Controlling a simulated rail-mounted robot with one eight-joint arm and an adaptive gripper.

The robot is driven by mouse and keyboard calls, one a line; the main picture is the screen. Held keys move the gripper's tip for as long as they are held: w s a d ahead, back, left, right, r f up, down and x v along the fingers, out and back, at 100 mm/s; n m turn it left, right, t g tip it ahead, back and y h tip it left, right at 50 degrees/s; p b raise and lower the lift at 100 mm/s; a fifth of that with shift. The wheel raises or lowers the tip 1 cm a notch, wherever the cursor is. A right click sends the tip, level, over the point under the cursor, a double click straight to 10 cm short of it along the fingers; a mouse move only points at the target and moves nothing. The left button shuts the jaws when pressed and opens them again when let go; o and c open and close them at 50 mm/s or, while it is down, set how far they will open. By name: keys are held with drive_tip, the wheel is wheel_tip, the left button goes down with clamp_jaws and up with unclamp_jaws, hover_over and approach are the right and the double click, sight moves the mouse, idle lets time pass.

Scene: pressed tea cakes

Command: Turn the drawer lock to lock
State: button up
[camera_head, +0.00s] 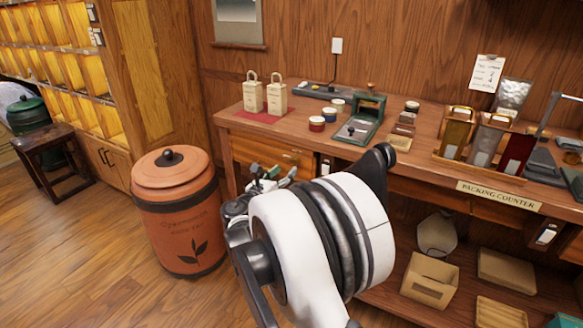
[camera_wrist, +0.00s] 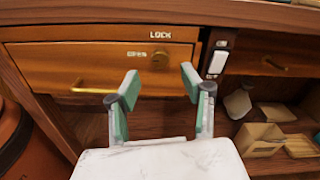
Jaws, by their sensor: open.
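The wooden drawer (camera_wrist: 60,65) fills the upper left of the wrist view, its front shut in the counter. On it a small round brass lock knob (camera_wrist: 160,60) sits below the word LOCK and right of the word OPEN. Which word it points to is too small to tell. My gripper (camera_wrist: 160,83) is open, its two green-padded fingers apart and empty, just below and in front of the knob. In the head view the drawer (camera_head: 262,153) is under the counter's left part, and my gripper (camera_head: 272,180) is before it, partly hidden by my arm.
A brass drawer handle (camera_wrist: 93,90) is left of my fingers. A white switch plate (camera_wrist: 218,60) is on the post to the right. An orange tea canister (camera_head: 178,215) stands left of the counter (camera_head: 240,122). Open boxes (camera_head: 430,280) lie on the lower shelf.

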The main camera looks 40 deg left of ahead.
sight(293, 162)
drive_tip(key=shift+w+a+b, duration=0.2)
drive_tip(key=shift+w+a, duration=0.05)
drive_tip(key=shift+w, duration=1.1)
drive_tip(key=shift+w+a+b, duration=0.2)
drive_tip(key=shift+w+a, duration=0.05)
drive_tip(key=shift+w, duration=1.05)
clamp_jaws()
